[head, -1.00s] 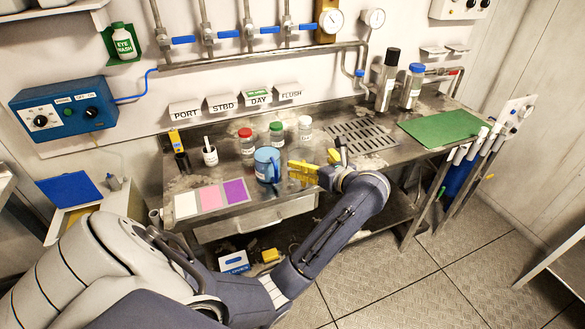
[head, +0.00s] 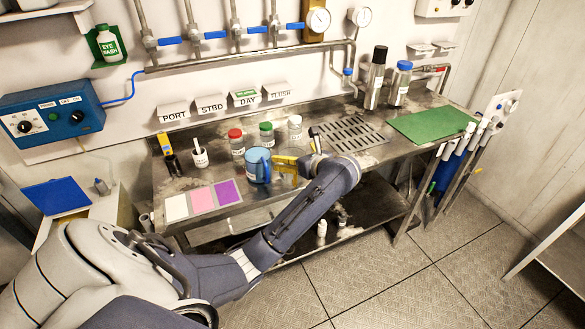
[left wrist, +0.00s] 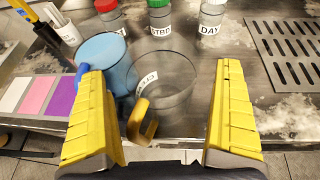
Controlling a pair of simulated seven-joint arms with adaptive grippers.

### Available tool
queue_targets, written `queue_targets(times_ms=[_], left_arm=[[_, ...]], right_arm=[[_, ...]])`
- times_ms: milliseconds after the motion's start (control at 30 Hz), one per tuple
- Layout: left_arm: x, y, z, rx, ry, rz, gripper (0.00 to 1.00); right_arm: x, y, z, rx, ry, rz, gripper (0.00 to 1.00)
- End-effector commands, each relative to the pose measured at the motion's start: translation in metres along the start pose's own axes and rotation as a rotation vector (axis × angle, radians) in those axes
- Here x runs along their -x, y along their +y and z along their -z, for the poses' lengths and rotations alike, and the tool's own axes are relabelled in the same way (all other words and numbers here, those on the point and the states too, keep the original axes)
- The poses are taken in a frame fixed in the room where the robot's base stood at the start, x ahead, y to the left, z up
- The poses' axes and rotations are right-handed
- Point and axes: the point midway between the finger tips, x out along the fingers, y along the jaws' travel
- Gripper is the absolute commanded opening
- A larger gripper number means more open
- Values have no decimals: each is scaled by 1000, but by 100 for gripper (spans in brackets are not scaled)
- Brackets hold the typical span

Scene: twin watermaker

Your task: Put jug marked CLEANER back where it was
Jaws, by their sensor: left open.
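A clear see-through jug (left wrist: 168,78) with a yellow handle stands on the steel bench. Its small white label appears upside down in the left wrist view and seems to read CLEANER. My left gripper (head: 290,163) is open. In the left wrist view its yellow fingers (left wrist: 158,120) stand on either side of the jug with gaps, not closed on it. A blue jug (head: 257,166) stands close by on the left; it also shows in the left wrist view (left wrist: 102,50), near the left finger. In the head view my gripper mostly hides the clear jug. My right gripper is not in view.
Bottles with red (head: 236,145), green (head: 266,137) and white (head: 295,130) lids stand behind the jugs. Coloured pads (head: 202,199) lie front left. A drain grate (head: 350,134) and green mat (head: 432,123) lie to the right. The bench's front edge is close.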

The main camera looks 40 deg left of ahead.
Motion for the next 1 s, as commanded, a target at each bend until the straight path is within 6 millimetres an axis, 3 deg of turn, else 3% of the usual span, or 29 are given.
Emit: queue_targets(times_ms=[433, 1000], left_arm=[[-10, 0, 0, 0, 1, 0, 100], [-10, 0, 0, 0, 0, -1, 34]], right_arm=[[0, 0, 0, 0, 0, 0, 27], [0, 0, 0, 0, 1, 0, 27]])
